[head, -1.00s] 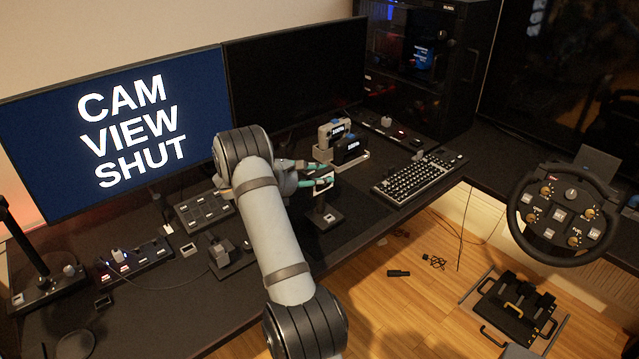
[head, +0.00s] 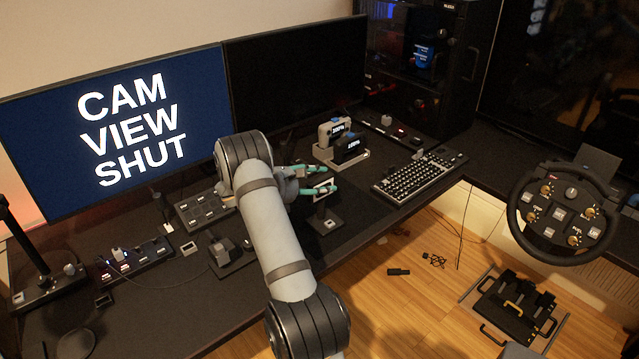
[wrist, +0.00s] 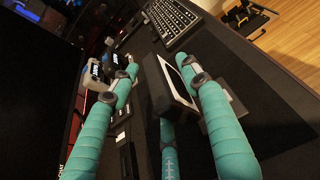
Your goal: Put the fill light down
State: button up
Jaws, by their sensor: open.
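The fill light (head: 322,187) is a small dark panel with a pale face on a short stand. Its square base (head: 327,222) appears to rest on the dark desk mat, upright in the head view. My gripper (head: 320,179) has teal fingers spread on either side of the panel. In the wrist view the fill light (wrist: 170,88) lies between the fingertips of my gripper (wrist: 160,78), closer to the right finger. A gap shows on the left side; whether the right finger touches it I cannot tell. My arm hides part of the desk behind.
A keyboard (head: 413,177) lies to the right of the light. A dock with two small devices (head: 342,146) stands behind it. A button pad (head: 203,209) and a joystick-like unit (head: 229,252) are to the left. Some bare mat (head: 365,208) lies right of the base.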

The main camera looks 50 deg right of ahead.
jog(key=shift+a+r, duration=0.1)
jog(key=v, duration=1.2)
jog(key=shift+b, duration=0.35)
